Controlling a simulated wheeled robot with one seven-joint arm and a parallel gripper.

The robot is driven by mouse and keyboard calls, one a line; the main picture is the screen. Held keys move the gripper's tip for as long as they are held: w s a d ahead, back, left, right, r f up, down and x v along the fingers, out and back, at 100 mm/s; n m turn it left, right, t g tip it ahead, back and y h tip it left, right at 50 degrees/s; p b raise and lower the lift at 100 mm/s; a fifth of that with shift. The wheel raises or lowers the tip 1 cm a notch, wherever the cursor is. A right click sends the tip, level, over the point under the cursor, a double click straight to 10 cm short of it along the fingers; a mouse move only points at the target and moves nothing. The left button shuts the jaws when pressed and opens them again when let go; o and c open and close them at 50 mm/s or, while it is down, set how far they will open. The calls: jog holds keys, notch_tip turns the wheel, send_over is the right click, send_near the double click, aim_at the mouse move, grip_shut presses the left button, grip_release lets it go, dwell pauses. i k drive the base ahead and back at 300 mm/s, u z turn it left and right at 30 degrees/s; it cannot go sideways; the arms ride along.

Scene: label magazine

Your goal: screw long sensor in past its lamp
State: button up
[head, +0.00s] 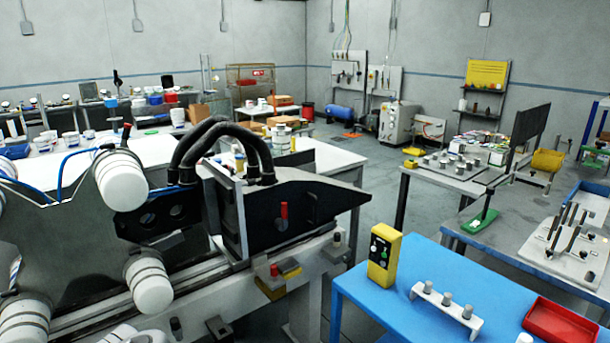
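I cannot tell which part is the long sensor or its lamp. A black machine head (290,190) with thick hoses stands on a pale rail in the middle. A small red-topped pin (284,212) stands against its side. Below it, a red-capped part (274,270) sits on a yellow block. A grey-capped post (337,240) stands to the right on the rail. On the blue table (400,325), a white holder (446,304) carries three grey upright cylinders. A yellow control box (383,258) with round buttons stands behind it. My gripper is not in view.
White rollers (122,178) and a dark panel fill the left. A red tray (561,322) lies at the blue table's right. Grey benches (455,232) with fixtures stand at the right. The grey floor (375,215) is open between the machine and these benches.

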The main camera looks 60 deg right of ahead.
aim_at(253, 182)
jog(key=z, duration=0.8)
jog(key=i, duration=0.4)
